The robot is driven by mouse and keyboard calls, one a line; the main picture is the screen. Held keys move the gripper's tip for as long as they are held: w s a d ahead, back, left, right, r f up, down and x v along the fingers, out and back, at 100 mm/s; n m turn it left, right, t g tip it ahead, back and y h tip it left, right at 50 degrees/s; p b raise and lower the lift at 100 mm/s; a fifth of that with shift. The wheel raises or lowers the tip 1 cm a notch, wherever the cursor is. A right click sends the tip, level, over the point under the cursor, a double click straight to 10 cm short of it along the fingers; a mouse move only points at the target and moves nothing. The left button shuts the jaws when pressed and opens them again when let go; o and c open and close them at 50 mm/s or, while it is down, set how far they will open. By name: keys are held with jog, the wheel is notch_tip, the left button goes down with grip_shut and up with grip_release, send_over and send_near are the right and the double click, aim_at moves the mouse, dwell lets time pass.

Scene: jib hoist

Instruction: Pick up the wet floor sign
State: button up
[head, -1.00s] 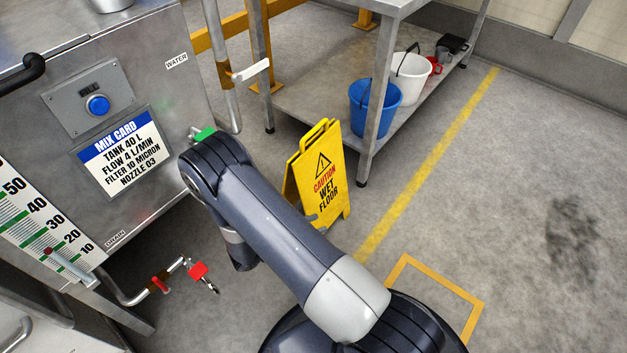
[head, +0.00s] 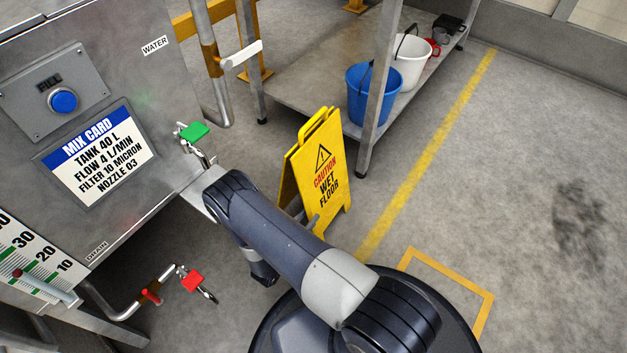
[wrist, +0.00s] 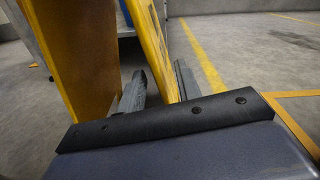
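The yellow wet floor sign (head: 327,178) stands upright on the floor, its two panels spread, in the middle of the head view. My gripper (head: 303,217) is low at the sign's near left side, partly hidden behind my arm. In the wrist view, the front panel (wrist: 153,40) runs between the two spread fingers of my gripper (wrist: 160,88). The other panel (wrist: 78,60) is outside them, to the left. A gap shows between the left finger and the front panel; the right finger is close to it, and I cannot tell whether they touch.
A table's leg (head: 377,100) rises just behind the sign, with a blue bucket (head: 366,98) on the lower shelf. Floor to the right is clear.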

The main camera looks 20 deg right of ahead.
aim_at(317, 203)
jog(key=shift+r+b+x, duration=0.2)
jog(key=shift+b+x, duration=0.35)
jog(key=shift+x, duration=0.95)
jog(key=shift+r+b+x, duration=0.15)
jog(key=shift+b+x, duration=0.4)
jog(key=shift+x, duration=0.9)
jog(key=shift+w+a, duration=0.1)
jog(key=shift+w, duration=0.05)
jog(key=shift+c, duration=0.5)
grip_shut()
jog(key=shift+r, duration=0.1)
